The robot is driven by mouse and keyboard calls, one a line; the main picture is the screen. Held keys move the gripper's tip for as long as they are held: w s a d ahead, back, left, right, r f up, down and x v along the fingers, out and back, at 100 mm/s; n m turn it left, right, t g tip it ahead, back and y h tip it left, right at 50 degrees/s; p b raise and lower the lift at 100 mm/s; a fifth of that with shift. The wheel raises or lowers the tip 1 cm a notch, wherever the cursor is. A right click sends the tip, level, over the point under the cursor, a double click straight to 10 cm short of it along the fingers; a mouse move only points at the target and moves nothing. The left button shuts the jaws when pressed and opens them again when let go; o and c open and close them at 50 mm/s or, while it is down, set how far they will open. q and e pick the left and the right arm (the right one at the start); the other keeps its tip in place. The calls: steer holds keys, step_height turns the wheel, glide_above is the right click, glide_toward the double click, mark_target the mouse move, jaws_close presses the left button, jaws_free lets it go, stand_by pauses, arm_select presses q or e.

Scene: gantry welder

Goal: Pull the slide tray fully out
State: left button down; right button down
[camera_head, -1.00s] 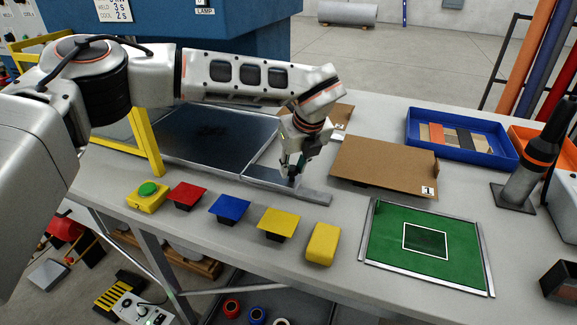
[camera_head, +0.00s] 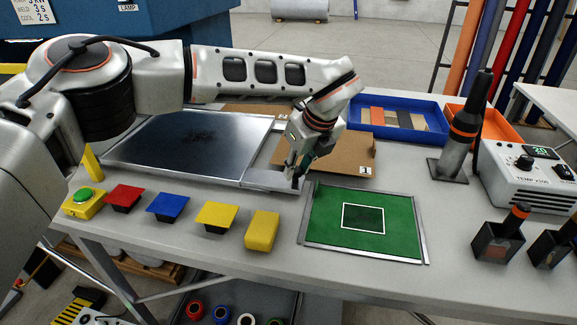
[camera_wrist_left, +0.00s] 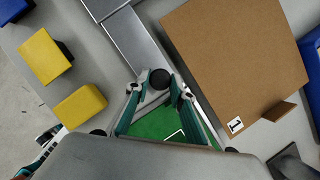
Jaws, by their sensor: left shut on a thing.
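In the left wrist view, the gripper fingers (camera_wrist_left: 158,100) close around a round black knob (camera_wrist_left: 161,79) at the tray's end. In the head view the knob is mostly hidden by the fingers. The tray's far left end is partly hidden by my arm. My right gripper is not in view.
A cardboard sheet (camera_head: 345,153) lies just behind and right of the gripper. The green mat (camera_head: 328,217) lies to its right. Yellow (camera_head: 262,230), blue (camera_head: 167,205) and red (camera_head: 124,195) pieces line the front edge. A blue bin (camera_head: 432,137) stands behind.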

arm_select(q)
steer(key=shift+d, duration=0.1)
steer(key=c, duration=2)
jaws_free()
steer(key=shift+o, duration=1.4)
steer(key=shift+r, duration=0.15)
steer(key=v, duration=1.1)
steer(key=shift+s+r, duration=0.2)
steer(key=shift+r, duration=0.15)
